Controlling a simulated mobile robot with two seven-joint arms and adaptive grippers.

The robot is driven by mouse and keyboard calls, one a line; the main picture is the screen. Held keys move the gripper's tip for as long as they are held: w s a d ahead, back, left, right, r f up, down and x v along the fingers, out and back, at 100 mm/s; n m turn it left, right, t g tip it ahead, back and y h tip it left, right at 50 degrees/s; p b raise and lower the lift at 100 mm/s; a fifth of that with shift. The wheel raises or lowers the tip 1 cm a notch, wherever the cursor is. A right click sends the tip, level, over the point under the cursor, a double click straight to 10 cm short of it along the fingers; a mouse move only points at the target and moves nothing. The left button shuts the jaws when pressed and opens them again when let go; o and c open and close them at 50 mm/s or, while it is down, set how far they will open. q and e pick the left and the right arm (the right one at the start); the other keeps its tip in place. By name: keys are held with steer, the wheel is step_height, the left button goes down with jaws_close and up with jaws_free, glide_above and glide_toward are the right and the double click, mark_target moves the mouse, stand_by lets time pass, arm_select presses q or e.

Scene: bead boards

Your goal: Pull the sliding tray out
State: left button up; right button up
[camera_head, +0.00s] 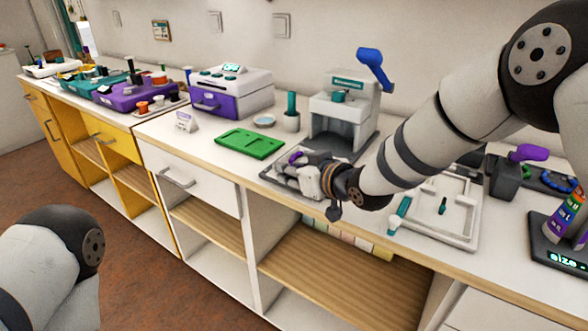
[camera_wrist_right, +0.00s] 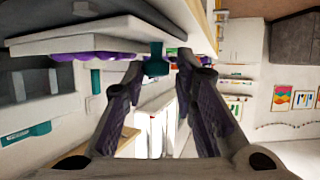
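A grey press (camera_head: 343,112) with a blue lever stands at the back of the counter. My right gripper (camera_head: 297,165) is low over the counter at the front left of its dark base. A purple part (camera_head: 296,157) shows by the fingers and may belong to the sliding tray; the gripper hides most of that area. In the right wrist view the two fingers (camera_wrist_right: 160,66) are apart, with a teal piece (camera_wrist_right: 155,60) seen between them. A purple strip (camera_wrist_right: 90,55) lies beside the left finger; I cannot tell contact. My left gripper is out of view.
A green board (camera_head: 250,144) and a cup with a teal tool (camera_head: 291,121) are left of the press. A white frame tray (camera_head: 462,222) lies at right, beside a dark holder (camera_head: 506,178). Open shelves (camera_head: 340,270) are below the counter.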

steer(key=shift+o, duration=0.6)
steer(key=shift+s+a, duration=0.1)
steer(key=shift+a, duration=0.05)
steer(key=v, duration=1.2)
